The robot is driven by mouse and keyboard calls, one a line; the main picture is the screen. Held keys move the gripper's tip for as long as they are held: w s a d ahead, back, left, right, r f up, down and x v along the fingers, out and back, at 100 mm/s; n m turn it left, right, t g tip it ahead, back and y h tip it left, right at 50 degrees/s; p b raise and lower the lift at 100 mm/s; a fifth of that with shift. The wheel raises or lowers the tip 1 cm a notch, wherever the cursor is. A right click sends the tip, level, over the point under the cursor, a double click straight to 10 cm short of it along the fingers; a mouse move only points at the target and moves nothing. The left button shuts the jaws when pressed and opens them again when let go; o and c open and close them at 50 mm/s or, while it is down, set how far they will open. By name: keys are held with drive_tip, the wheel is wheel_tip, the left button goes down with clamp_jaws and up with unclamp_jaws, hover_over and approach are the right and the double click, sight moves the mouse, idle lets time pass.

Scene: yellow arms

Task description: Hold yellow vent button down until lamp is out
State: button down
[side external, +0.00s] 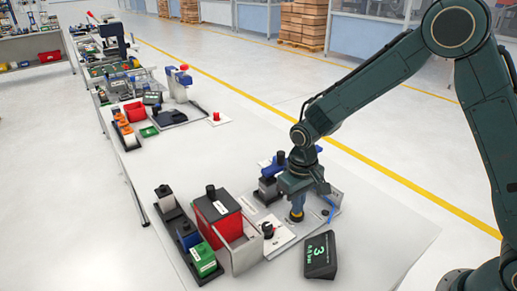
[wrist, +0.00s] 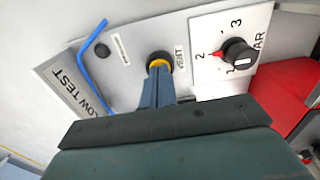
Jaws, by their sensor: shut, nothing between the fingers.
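The yellow-ringed vent button (wrist: 159,56) sits on the grey flow test panel (wrist: 130,25), beside a partly readable "VENT" label. My gripper (wrist: 158,74) is shut and empty, its blue fingers pointing at the button and overlapping its near edge in the wrist view. In the side view my gripper (side external: 297,214) points straight down at the panel, with yellow showing at the fingertips. Contact looks likely, but I cannot tell how far the button is pressed. A small dark round part (wrist: 102,51) on the panel shows no glow; I cannot tell whether it is the lamp.
A black selector knob (wrist: 239,54) on a white plate has its red mark near 2. A blue tube (wrist: 88,65) bends over the panel. A tilted display (side external: 320,255) shows a green 3. A red box (side external: 216,215) stands left. The table front right is clear.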

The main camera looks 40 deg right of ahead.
drive_tip(key=shift+r, duration=0.15)
wheel_tip(320, 180, up, 7)
drive_tip(key=shift+r, duration=0.15)
idle(1.0)
drive_tip(key=s+d+r+t, duration=0.3)
drive_tip(key=s+d+r, duration=0.2)
drive_tip(key=s+r, duration=0.65)
drive_tip(key=s+d+r+t, duration=0.1)
drive_tip(key=s, duration=0.5)
drive_tip(key=s+d+r+t, duration=0.1)
drive_tip(key=s+d+r, duration=0.1)
drive_tip(key=s, duration=0.4)
drive_tip(key=shift+s+d+r+t, duration=0.25)
drive_tip(key=shift+r+t, duration=0.05)
idle(0.5)
